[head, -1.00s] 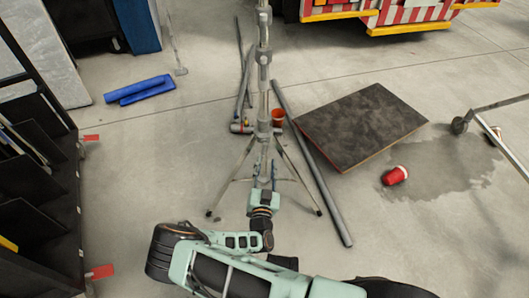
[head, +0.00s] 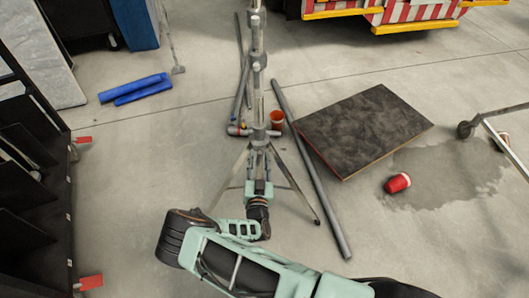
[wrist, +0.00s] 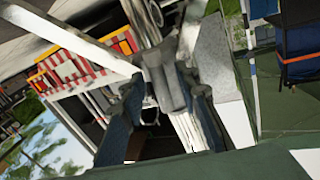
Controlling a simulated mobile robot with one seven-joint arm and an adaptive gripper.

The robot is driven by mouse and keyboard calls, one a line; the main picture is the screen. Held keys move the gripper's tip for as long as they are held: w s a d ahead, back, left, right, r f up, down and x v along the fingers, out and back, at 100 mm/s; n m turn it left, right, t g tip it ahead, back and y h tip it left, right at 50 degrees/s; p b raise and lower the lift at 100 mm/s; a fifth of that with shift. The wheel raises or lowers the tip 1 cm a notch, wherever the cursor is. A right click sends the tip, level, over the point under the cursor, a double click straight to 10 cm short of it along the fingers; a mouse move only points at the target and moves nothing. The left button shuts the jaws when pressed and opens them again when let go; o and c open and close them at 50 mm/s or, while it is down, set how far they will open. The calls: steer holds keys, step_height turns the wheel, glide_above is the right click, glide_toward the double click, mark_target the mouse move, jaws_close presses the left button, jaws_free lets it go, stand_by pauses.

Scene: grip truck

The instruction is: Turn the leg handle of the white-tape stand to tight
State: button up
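The metal stand (head: 258,92) rises upright in the middle of the head view, its legs spread on the floor. I cannot make out white tape on it. My gripper (head: 259,186) is low at the stand's leg section, on the near side. In the wrist view the two dark fingers (wrist: 160,108) are apart, with the stand's grey collar (wrist: 163,82) showing between and just beyond their tips. Whether they touch it is unclear. The leg handle cannot be told apart from the collar and fingers.
A long grey pipe (head: 312,175) lies just right of the stand, with a dark board (head: 365,130) beyond it. An orange cup (head: 277,119) stands behind the stand; a red cup (head: 398,183) lies right. A black rack (head: 35,200) stands left. Floor between rack and stand is clear.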

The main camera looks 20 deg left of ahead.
steer(key=shift+w+a, duration=0.1)
steer(key=shift+w, duration=0.1)
jaws_close()
